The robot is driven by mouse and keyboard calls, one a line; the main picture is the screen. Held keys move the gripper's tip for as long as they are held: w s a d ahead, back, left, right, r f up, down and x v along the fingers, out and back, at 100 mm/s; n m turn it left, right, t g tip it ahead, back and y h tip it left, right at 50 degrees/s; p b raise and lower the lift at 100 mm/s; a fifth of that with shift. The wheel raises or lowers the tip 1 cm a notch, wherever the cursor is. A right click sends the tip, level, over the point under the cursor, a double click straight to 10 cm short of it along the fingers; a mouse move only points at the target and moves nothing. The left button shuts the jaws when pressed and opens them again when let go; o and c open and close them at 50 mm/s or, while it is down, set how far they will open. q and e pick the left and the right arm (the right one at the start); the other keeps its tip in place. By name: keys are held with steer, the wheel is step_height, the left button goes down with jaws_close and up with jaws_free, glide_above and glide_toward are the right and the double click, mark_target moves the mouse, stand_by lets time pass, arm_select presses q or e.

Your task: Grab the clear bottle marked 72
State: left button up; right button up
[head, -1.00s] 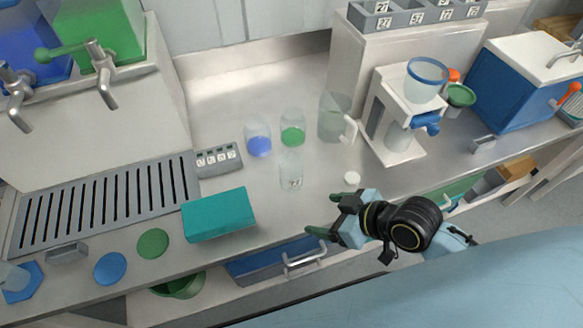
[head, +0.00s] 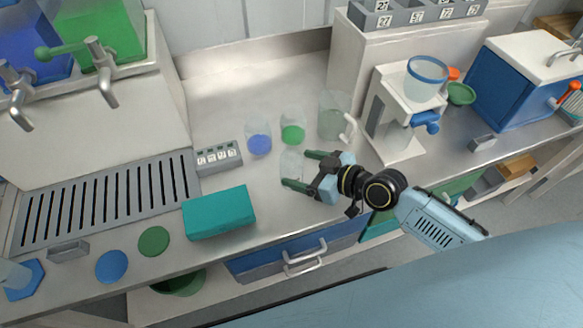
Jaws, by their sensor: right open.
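The clear bottle (head: 291,164) stands upright on the counter, in the middle of the head view. Its label does not read clearly now. My right gripper (head: 299,170) reaches in from the right with its jaws open. Its two green fingertips lie at the bottle's right side, one toward the back and one toward the front, overlapping the bottle's edge in the picture. I cannot tell whether they touch it. My left gripper is not in view.
Bottles with blue (head: 259,144) and green (head: 293,133) contents stand just behind. A clear pitcher (head: 333,118) and a white dispenser stand (head: 404,152) are behind right. A grey digit counter (head: 217,157) and a teal box (head: 219,212) are to the left.

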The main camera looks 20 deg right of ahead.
steer(key=shift+x, duration=2.75)
steer(key=shift+d+f, duration=0.1)
steer(key=shift+d, duration=0.1)
steer(key=c, duration=1.1)
